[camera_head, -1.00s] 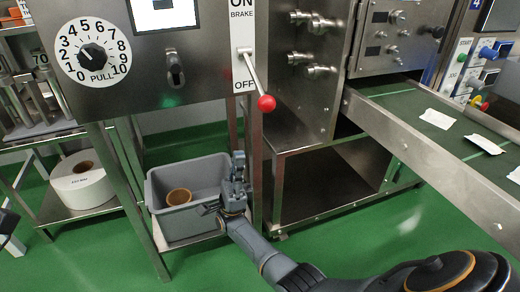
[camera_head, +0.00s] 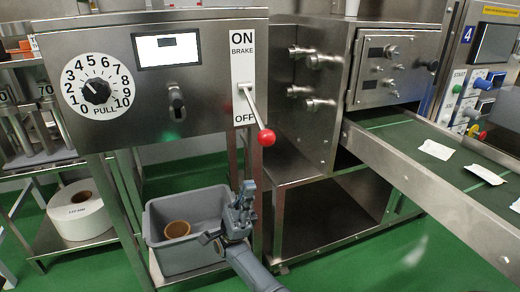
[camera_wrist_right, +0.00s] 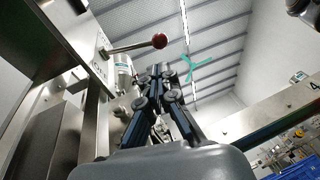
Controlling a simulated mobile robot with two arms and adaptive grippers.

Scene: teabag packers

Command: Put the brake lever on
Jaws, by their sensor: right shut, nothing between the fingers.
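The brake lever (camera_head: 254,110) is a metal rod with a red ball knob (camera_head: 266,138). It comes out of a white plate (camera_head: 242,68) marked ON at the top, BRAKE, and OFF at the bottom. The lever slants down, with its knob beside the OFF end. My right gripper (camera_head: 243,188) is below the knob, apart from it, with its fingers pointing up. In the right wrist view the gripper (camera_wrist_right: 161,72) is shut and empty, and the red knob (camera_wrist_right: 159,41) shows beyond its fingertips. My left gripper is not in view.
A grey bin (camera_head: 160,245) with a brown ring (camera_head: 177,229) stands behind and left of my right gripper. A dial (camera_head: 96,92) and a screen (camera_head: 167,50) are on the panel. A conveyor (camera_head: 400,140) with white packets runs on the right.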

